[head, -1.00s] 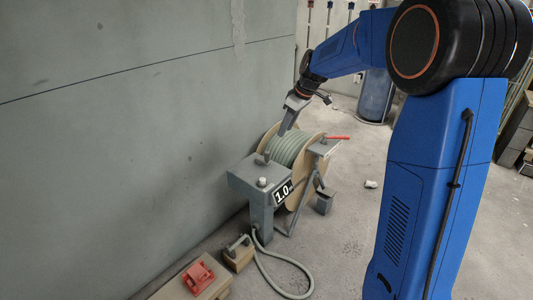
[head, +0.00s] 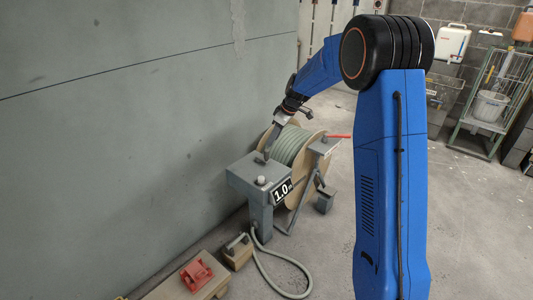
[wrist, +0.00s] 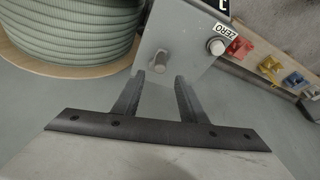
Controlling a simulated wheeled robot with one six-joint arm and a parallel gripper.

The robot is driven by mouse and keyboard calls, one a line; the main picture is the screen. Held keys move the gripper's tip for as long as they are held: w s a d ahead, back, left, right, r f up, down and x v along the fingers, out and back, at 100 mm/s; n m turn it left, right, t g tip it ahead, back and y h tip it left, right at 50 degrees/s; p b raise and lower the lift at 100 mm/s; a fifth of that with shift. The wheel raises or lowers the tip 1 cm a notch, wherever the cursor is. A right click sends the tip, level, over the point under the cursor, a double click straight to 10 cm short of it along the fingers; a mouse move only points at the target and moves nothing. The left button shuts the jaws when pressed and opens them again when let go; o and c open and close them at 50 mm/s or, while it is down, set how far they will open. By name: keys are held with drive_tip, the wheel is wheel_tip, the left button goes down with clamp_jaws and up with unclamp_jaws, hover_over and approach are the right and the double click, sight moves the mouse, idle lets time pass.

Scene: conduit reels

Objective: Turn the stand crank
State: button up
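The reel stand holds a large wooden-flanged reel (head: 292,150) of grey-green conduit, which also shows in the wrist view (wrist: 70,30). A grey counter box (head: 245,178) stands in front of it, reading 1.0. On the box are a short grey peg (wrist: 158,61) and a pale button (wrist: 216,46) labelled ZERO. A red lever (head: 338,136) sticks out at the stand's right side; I cannot tell which part is the crank. My gripper (wrist: 159,78) is open and empty, its fingertips close to the peg and on either side of it in the wrist view. Contact is not clear.
A red device (head: 197,275) sits on a low wooden board. A grey hose (head: 292,262) loops on the floor from the box post. The plain wall (head: 120,120) is close on the left. Floor to the right is mostly clear, with a wire rack (head: 487,105) beyond.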

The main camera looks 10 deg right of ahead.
sight(267, 150)
drive_tip(key=x, duration=0.9)
drive_tip(key=shift+w+f, duration=0.1)
drive_tip(key=shift+f, duration=0.2)
clamp_jaws()
